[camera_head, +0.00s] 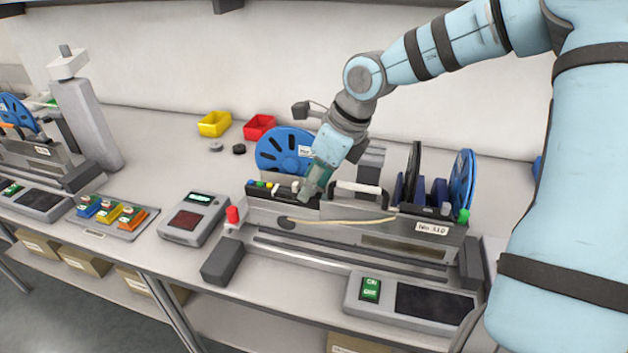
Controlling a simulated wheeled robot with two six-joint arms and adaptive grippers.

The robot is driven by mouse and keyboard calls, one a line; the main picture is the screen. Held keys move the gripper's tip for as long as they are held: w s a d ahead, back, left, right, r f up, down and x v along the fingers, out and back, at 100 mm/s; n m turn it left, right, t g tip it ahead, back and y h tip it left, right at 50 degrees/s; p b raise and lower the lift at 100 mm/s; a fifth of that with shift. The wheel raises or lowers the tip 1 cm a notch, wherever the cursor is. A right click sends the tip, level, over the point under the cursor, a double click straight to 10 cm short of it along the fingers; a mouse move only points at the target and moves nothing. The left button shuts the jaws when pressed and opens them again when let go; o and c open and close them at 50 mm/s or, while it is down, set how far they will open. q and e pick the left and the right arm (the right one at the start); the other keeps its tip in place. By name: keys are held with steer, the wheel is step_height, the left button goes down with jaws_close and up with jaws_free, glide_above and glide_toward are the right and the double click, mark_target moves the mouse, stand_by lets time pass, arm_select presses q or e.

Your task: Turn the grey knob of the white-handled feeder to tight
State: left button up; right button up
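My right gripper (308,192) points down at the feeder's top, left of the white handle, by a row of small coloured buttons (262,184). It hides what is directly beneath it. Its fingers are too small and covered to tell if they are open. My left gripper is out of view.
A blue reel (280,148) stands behind the gripper, more reels (462,182) at the right. A red knob (233,215) is at the left end. A control box (194,218), coloured blocks (110,212) and yellow and red bins (214,123) stand left. The front right holds a switch panel (410,303).

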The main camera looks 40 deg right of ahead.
steer(key=shift+r, duration=0.1)
steer(key=v, duration=1.2)
